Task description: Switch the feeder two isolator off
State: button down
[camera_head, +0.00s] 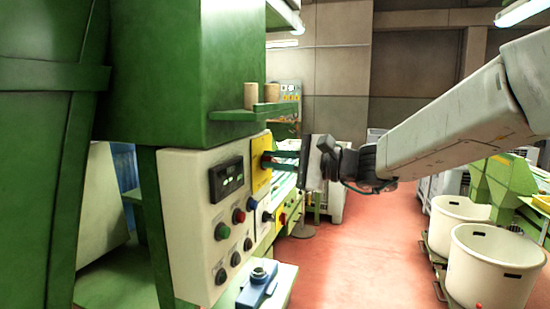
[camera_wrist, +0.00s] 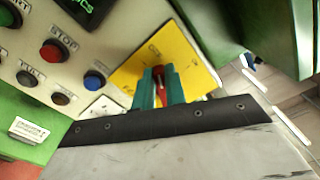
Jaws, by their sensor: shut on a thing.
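A yellow plate (camera_head: 259,182) with a red rotary handle sits at the upper right corner of the white control panel (camera_head: 185,205). My gripper (camera_head: 272,161) reaches it from the right. In the wrist view, the green fingers of my gripper (camera_wrist: 159,88) are shut on the red handle (camera_wrist: 160,90), one on each side. The yellow plate (camera_wrist: 190,75) shows around them, with small markings too blurred to read. Part of the handle is hidden between the fingers. A second red switch on yellow (camera_head: 282,218) is further back, lower right. I cannot read which feeder either belongs to.
The panel has a dark display (camera_head: 226,179) and several buttons, including a blue one (camera_wrist: 94,80) and a red STOP button (camera_wrist: 50,53) near my fingers. White tubs (camera_head: 490,265) stand at right; red floor between is clear.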

jog(key=n, duration=0.2)
jog(key=f+n, duration=0.1)
jog(key=n, duration=0.2)
jog(key=shift+f, duration=0.1)
jog(key=shift+n, duration=0.3)
dwell(0.4)
jog(key=c, duration=1.4)
grip_release()
jog(key=shift+c, duration=0.2)
jog(key=v, duration=0.8)
